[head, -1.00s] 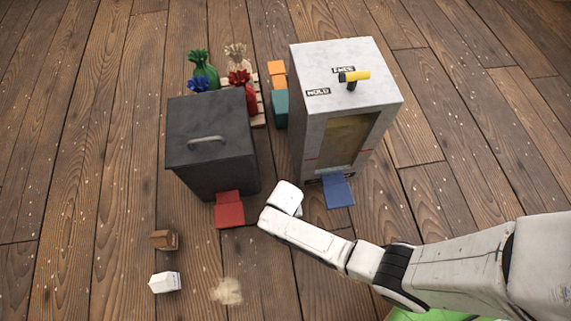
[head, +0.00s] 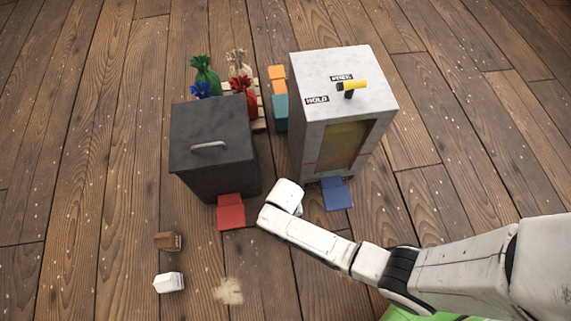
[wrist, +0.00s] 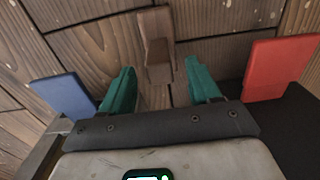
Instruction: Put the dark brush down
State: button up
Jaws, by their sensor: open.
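The dark brush (wrist: 156,45) is a brown, long-handled piece that shows in the wrist view, between and beyond my fingertips. It appears to lie on the plank floor, though its exact contact is hard to tell. My gripper (wrist: 158,82) has two teal fingers spread apart, with a gap on both sides of the brush. In the head view my white wrist hides the fingers and the brush, between the red flap and the blue flap.
A dark bin (head: 212,150) with a red flap (head: 231,212) stands left of my wrist. A grey cabinet (head: 345,90) with a blue flap (head: 336,194) stands right. A brown block (head: 168,241), a white block (head: 169,283) and a beige patch (head: 228,291) are on the floor at front left.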

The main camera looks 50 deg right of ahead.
notch_tip(320, 180, up, 7)
jog(key=p, duration=0.3)
jog(key=shift+r, duration=0.15)
jog(key=s+d+r+n, duration=0.2)
jog(key=s+r, duration=0.1)
jog(key=r, duration=0.4)
jog(key=s+d+r+n, duration=0.2)
jog(key=s+d+r, duration=0.1)
jog(key=r, duration=0.4)
jog(key=s+d+r+n+t, duration=0.1)
jog(key=s+d+r+n, duration=0.1)
jog(key=r, duration=0.5)
jog(key=shift+s+d+r+n, duration=0.3)
jog(key=shift+s+d+n, duration=0.15)
jog(key=shift+s, duration=0.5)
jog(key=shift+r, duration=0.1)
notch_tip(320, 180, up, 30)
jog(key=p, duration=3)
